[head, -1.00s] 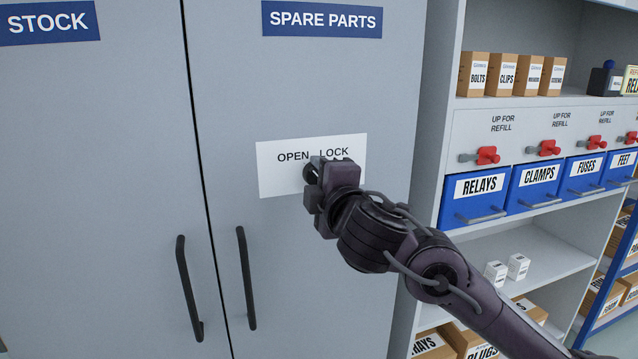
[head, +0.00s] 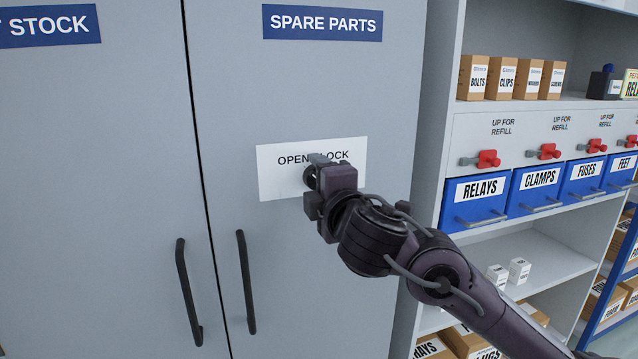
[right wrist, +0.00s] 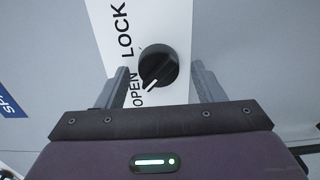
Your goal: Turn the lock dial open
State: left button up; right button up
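The lock dial (right wrist: 158,66) is a round black knob on a white label plate (head: 275,182) on the SPARE PARTS door. In the right wrist view its white pointer line aims at the word OPEN, away from LOCK. My right gripper (right wrist: 160,68) is open, with one finger on each side of the dial and a gap visible on both sides. In the head view my right gripper (head: 318,172) is in front of the plate and hides most of the dial and part of the lettering. My left gripper is not in view.
Two vertical black door handles (head: 246,282) (head: 189,292) flank the door seam below the plate. Shelving on the right holds boxes (head: 502,78), red-knobbed latches (head: 487,158) and blue bins (head: 482,198). The door left of the plate is clear.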

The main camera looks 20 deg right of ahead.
jog(key=shift+s, duration=0.15)
jog(key=s+p, duration=0.1)
jog(key=s, duration=0.6)
jog(key=shift+s+d, duration=0.15)
jog(key=shift+s, duration=0.15)
